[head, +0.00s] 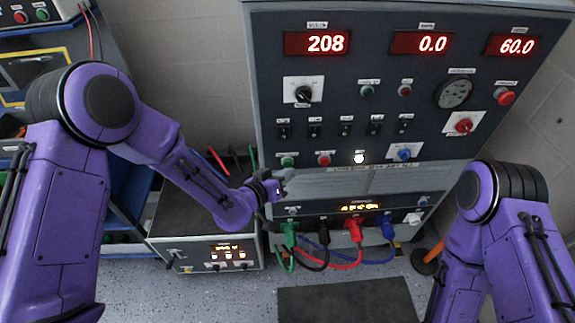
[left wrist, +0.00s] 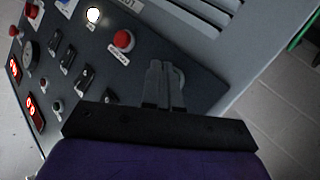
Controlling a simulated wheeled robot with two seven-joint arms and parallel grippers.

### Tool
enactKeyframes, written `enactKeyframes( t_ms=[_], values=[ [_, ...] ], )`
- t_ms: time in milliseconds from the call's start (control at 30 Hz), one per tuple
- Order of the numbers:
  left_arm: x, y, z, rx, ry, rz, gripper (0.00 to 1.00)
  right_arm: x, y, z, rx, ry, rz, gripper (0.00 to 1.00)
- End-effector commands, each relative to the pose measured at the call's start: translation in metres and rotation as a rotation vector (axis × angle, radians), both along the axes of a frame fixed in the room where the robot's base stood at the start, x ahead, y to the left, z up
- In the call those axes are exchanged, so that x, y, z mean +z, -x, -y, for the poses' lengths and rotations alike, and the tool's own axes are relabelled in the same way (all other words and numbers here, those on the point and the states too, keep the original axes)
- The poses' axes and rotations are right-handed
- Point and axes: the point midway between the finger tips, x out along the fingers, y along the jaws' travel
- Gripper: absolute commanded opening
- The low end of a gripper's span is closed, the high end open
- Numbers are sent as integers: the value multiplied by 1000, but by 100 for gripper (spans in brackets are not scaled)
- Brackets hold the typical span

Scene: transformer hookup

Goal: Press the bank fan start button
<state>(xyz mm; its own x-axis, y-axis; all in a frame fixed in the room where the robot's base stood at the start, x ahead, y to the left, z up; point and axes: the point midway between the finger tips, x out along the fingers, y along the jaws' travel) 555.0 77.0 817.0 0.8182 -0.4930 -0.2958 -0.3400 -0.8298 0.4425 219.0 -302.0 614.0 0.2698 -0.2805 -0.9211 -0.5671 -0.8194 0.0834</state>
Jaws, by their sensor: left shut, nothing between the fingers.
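A green button (head: 287,161) sits at the lower left of the dark control panel, with a red button (head: 323,159) to its right; their small labels are unreadable. My left gripper (head: 284,175) is shut and empty, with its tips just below the green button in the head view. In the left wrist view the shut fingers (left wrist: 164,78) point at the panel. A round pale edge (left wrist: 180,78) shows behind them, partly hidden; I cannot tell whether they touch it. The red button also shows there (left wrist: 123,40). My right gripper is out of view.
A lit white lamp (head: 359,158) and a blue knob (head: 404,153) lie further right on the panel (head: 300,75). Below are plugged cables (head: 353,232) and a grey box (head: 208,253) with lit controls. Several switches and red displays fill the panel above.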

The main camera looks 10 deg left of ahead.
Motion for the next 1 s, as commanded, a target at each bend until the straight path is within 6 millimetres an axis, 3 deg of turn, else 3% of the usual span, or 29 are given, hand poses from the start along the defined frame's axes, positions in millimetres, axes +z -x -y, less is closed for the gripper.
enactKeyframes(
  t_ms=[433, 833, 1000],
  values=[
    [0, 12, 3, 0, 0, 0, 0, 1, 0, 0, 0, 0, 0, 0],
    [0, 57, 13, -3, 0, -1, 0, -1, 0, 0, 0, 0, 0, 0],
    [0, 68, 15, -1, -1, 0, 0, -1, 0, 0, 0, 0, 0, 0]
  ],
)
